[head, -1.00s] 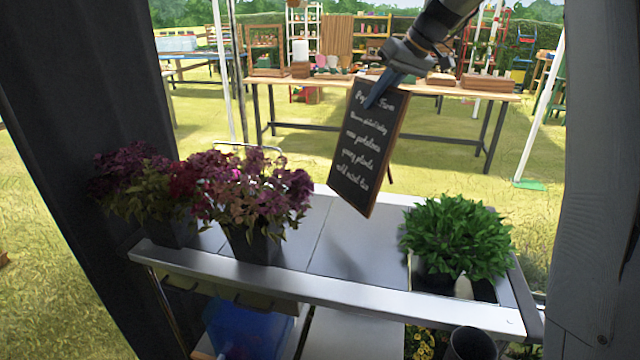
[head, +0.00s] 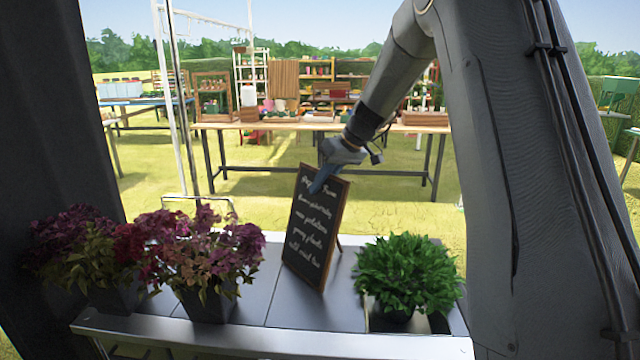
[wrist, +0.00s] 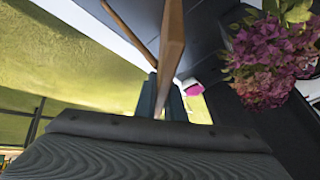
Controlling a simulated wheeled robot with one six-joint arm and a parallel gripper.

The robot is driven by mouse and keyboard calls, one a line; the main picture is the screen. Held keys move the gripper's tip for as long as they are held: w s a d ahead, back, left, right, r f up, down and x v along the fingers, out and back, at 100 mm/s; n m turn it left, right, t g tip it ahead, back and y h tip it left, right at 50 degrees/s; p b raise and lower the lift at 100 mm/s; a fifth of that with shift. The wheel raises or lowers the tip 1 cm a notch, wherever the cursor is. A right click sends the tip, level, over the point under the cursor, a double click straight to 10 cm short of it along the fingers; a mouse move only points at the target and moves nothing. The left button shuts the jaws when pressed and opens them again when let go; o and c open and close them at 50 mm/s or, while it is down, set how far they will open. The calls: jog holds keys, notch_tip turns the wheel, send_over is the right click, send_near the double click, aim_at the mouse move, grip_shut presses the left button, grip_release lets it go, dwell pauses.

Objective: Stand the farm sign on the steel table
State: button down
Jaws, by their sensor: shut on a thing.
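The farm sign (head: 312,232) is a black chalkboard with white writing in a wooden frame, with a rear leg behind it. It stands slightly tilted at the steel table (head: 260,335), between the flowers and the green plant. Its bottom edge appears at the tabletop; I cannot tell if it bears fully on it. My gripper (head: 322,180) is shut on the sign's upper part. In the wrist view the sign's wooden edge (wrist: 172,45) runs up between my blue-grey fingers (wrist: 163,97), with the leg splayed to the left.
A leafy green plant (head: 408,275) is close on the right. Bare tabletop lies between. A wooden table (head: 390,128) with goods stands behind on the grass.

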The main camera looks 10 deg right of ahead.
jog(key=shift+f, duration=0.1)
jog(key=c, duration=2.2)
grip_release()
jog(key=shift+f, duration=0.1)
jog(key=o, duration=0.4)
jog(key=shift+c, duration=0.2)
jog(key=shift+r, duration=0.25)
jog(key=b+v, duration=0.4)
jog(key=v, duration=0.8)
